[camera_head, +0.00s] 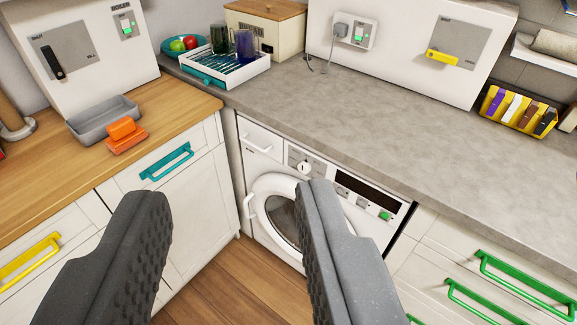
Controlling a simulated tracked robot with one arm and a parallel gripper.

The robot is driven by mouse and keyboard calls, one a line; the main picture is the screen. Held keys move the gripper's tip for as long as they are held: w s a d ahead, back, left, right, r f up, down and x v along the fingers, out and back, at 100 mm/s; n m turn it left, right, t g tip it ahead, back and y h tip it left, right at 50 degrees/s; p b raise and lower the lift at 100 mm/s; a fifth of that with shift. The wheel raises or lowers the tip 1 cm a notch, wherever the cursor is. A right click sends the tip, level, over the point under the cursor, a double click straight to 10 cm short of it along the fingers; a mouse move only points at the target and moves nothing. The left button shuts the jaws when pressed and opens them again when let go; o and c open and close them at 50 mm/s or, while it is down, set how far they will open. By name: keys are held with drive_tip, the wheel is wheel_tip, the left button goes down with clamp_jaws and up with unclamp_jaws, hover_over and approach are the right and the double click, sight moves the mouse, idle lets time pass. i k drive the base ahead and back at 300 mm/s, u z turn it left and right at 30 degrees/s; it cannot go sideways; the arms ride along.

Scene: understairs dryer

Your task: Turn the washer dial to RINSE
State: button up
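The white washer (254,167) stands under the grey worktop, with its round door (262,222) shut. Its control panel runs along the top front. The washer dial (304,167) is a small white knob on the left part of the panel, just above my right finger's tip. The dial's markings are too small to read. My gripper (232,195) is open and empty, its two dark fingers wide apart in front of the washer. The right finger hides part of the door and panel. The gripper is apart from the dial.
The grey worktop (350,125) overhangs the washer. Drawers with green handles (520,285) and cabinets with teal (167,162) and yellow (30,262) handles flank the washer. Wooden floor (240,280) is clear.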

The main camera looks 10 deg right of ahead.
sight(304, 167)
drive_tip(key=u, duration=0.1)
drive_tip(key=i, duration=0.45)
drive_tip(key=z, duration=0.9)
